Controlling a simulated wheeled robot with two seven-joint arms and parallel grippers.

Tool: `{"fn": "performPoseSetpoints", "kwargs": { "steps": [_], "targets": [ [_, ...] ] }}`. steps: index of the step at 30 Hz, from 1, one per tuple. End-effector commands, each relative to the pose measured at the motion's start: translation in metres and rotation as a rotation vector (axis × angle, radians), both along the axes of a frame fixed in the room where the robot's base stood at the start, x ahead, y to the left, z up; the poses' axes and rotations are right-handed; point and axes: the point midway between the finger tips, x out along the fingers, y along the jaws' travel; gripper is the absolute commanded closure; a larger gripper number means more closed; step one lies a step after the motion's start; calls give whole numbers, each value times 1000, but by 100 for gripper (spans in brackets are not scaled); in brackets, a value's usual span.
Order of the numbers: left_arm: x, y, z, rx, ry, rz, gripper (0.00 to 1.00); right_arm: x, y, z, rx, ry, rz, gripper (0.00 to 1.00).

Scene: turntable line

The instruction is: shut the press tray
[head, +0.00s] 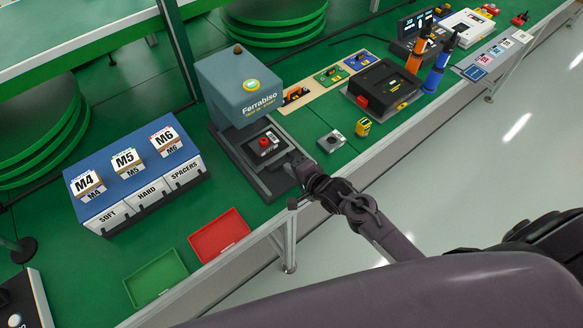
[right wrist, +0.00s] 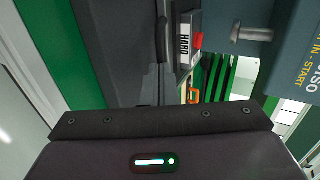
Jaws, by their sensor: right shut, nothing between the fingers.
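The press (head: 240,85) is a blue-grey housing marked Ferrabiso, standing on a dark base. Its dark tray (head: 247,147) sticks out at the front, below the housing, and carries a red piece (head: 264,142). My right gripper (head: 295,165) is shut and empty at the tray's front right end; I cannot tell whether it touches. In the right wrist view the press housing (right wrist: 300,60) is at the right, with a metal pin (right wrist: 250,33) sticking out. A red piece (right wrist: 198,40) shows beside a label reading HARD. My left gripper is not in view.
A blue bin rack (head: 125,165) with M4, M5 and M6 boxes stands left of the press. Red (head: 219,236) and green (head: 157,278) trays lie nearer the front edge. A small grey block (head: 331,141) and a yellow device (head: 363,127) are right of my gripper.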

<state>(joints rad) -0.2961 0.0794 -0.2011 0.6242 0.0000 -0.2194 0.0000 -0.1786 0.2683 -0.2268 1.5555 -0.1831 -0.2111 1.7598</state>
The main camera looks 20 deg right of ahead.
Motion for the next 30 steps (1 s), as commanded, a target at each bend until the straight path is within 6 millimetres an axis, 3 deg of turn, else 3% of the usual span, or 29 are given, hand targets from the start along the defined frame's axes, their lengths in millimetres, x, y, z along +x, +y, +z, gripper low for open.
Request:
{"fn": "performPoseSetpoints", "kwargs": {
  "steps": [10,21,30],
  "targets": [
    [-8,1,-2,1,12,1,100,2,1,-1,1,0,0,100],
    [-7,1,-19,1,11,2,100,66,24,-2,3,-1,-2,100],
    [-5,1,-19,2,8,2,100,73,27,-1,0,1,0,100]
  ]
}}
